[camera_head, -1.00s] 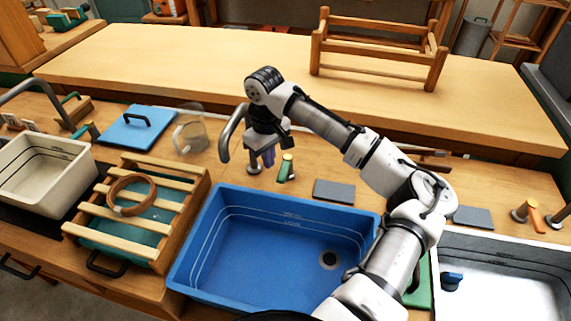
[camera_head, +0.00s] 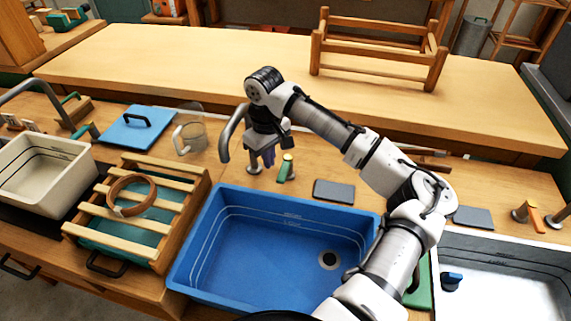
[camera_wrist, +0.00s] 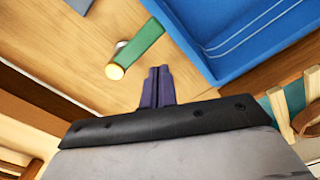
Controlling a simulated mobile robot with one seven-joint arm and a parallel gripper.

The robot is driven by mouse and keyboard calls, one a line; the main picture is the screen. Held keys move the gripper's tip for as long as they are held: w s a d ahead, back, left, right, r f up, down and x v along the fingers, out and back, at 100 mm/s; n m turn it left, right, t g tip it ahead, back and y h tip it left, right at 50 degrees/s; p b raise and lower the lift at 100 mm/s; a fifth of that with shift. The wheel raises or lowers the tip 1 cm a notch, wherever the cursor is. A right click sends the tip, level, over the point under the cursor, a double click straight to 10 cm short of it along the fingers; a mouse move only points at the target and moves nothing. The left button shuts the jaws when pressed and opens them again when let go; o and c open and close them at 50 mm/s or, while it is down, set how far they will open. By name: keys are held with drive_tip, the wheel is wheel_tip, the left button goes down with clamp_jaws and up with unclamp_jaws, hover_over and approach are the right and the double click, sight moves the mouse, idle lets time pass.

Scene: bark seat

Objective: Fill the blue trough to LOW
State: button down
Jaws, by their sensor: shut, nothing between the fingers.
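The blue trough (camera_head: 275,245) stands in the counter at lower middle, with level lines on its inner walls and a drain (camera_head: 328,260) in its floor. No water shows in it. A curved spout (camera_head: 232,135) rises behind it, partly hidden by my wrist. A green tap lever (camera_head: 286,169) with a pale yellow end is beside it. My gripper (camera_head: 267,158) is shut and empty, just left of the lever. In the wrist view, the purple fingers (camera_wrist: 157,87) are together, apart from the green lever (camera_wrist: 137,46), with the trough (camera_wrist: 235,35) at upper right.
A dark grey slab (camera_head: 334,191) lies behind the trough. A slatted rack (camera_head: 145,212) with a brown ring stands left; a clear jug (camera_head: 190,137) and a blue lid (camera_head: 137,128) are behind it.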

drive_tip(key=shift+f, duration=0.15)
idle(0.3)
drive_tip(key=shift+f+b, duration=0.55)
drive_tip(key=shift+f, duration=1.05)
drive_tip(key=shift+s+d, duration=0.25)
drive_tip(key=shift+d, duration=0.7)
drive_tip(key=shift+s+d, duration=0.3)
drive_tip(key=shift+d, duration=0.7)
drive_tip(key=shift+s+d, duration=0.25)
drive_tip(key=shift+d, duration=0.7)
wheel_tip(320, 180, up, 4)
drive_tip(key=p, duration=0.4)
drive_tip(key=w+d, duration=0.4)
drive_tip(key=d, duration=0.1)
drive_tip(key=shift+d+p, duration=0.2)
drive_tip(key=shift+p, duration=0.2)
